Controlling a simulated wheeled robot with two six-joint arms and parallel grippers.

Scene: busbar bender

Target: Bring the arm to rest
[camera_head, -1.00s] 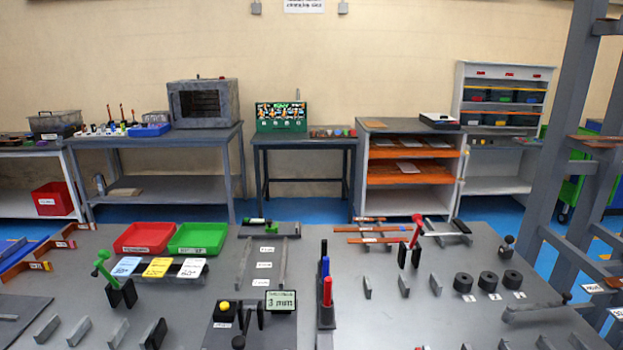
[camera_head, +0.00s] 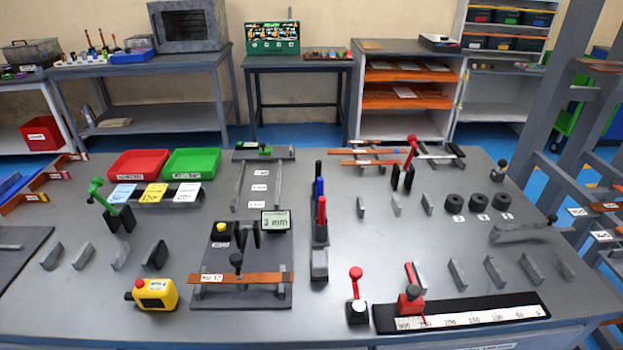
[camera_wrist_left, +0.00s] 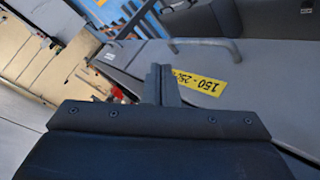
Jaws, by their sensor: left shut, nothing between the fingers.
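My left gripper (camera_wrist_left: 163,85) shows only in the left wrist view. Its dark fingers are together with nothing between them, and no object touches them in that view. Neither gripper nor arm shows in the head view. The workbench (camera_head: 240,325) fills the lower part of the head view. On it, a copper bar (camera_head: 240,278) lies across a dark bending fixture with a black-knobbed lever and a small display (camera_head: 275,221).
A yellow box with a red button (camera_head: 153,293) stands near the bench's front left. A ruler (camera_head: 470,312) with red-handled parts lies front right. Red (camera_head: 151,164) and green (camera_head: 191,163) trays sit at the back. A yellow label (camera_wrist_left: 208,81) and grey handle (camera_wrist_left: 205,45) show beyond the left gripper.

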